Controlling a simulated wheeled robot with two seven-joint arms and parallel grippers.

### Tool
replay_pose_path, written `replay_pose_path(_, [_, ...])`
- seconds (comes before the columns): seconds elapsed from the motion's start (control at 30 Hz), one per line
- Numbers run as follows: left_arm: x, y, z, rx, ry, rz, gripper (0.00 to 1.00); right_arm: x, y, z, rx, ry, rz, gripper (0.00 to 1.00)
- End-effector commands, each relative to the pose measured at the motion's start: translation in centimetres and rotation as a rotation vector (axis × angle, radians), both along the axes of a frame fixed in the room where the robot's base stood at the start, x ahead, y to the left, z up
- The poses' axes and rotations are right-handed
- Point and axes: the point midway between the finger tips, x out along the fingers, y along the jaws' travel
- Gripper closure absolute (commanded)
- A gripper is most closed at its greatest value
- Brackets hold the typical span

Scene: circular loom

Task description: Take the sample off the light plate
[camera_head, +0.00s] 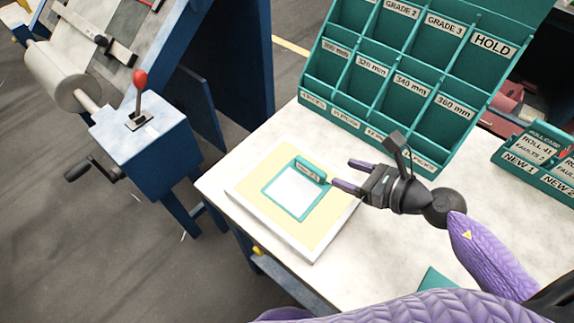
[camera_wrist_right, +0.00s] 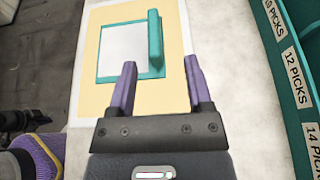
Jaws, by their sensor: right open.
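The sample (camera_head: 294,193) is a white square in a teal frame with a raised teal tab or handle (camera_head: 310,170) along one edge. It lies on the pale yellow top of the light plate (camera_head: 249,187), which sits on the white table. My right gripper (camera_head: 343,175) is open, just right of the handle and apart from it in the head view. In the right wrist view the sample (camera_wrist_right: 122,42) lies ahead of the open fingers (camera_wrist_right: 160,85), with the handle (camera_wrist_right: 155,40) roughly in line with the gap between them.
A teal rack (camera_head: 385,80) with labelled compartments stands behind the light plate, close to my right gripper. A smaller teal tray (camera_head: 543,163) is at the right. A blue machine with a red-knobbed lever (camera_head: 139,90) stands left of the table (camera_head: 222,172). The table's front-left edge is near the plate.

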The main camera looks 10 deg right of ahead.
Motion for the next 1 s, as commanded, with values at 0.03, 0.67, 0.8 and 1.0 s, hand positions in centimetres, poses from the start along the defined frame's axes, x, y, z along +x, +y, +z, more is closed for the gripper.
replay_pose_path(0.03, [-0.2,-0.2,0.0,-0.003,0.004,0.001,1.00,0.9,0.7,-0.2,0.003,-0.004,0.001,0.35])
replay_pose_path(0.67, [-0.7,-0.6,-0.8,-0.008,0.015,0.001,1.00,5.7,5.6,-4.0,0.004,-0.003,0.002,0.35])
replay_pose_path(0.8, [-0.6,-0.1,-0.8,-0.001,0.013,-0.002,1.00,5.7,5.6,-4.0,0.003,-0.004,0.001,0.56])
replay_pose_path(1.0, [-0.5,0.0,-0.8,0.000,0.009,-0.003,1.00,5.6,5.6,-4.0,0.003,-0.004,0.001,0.99])
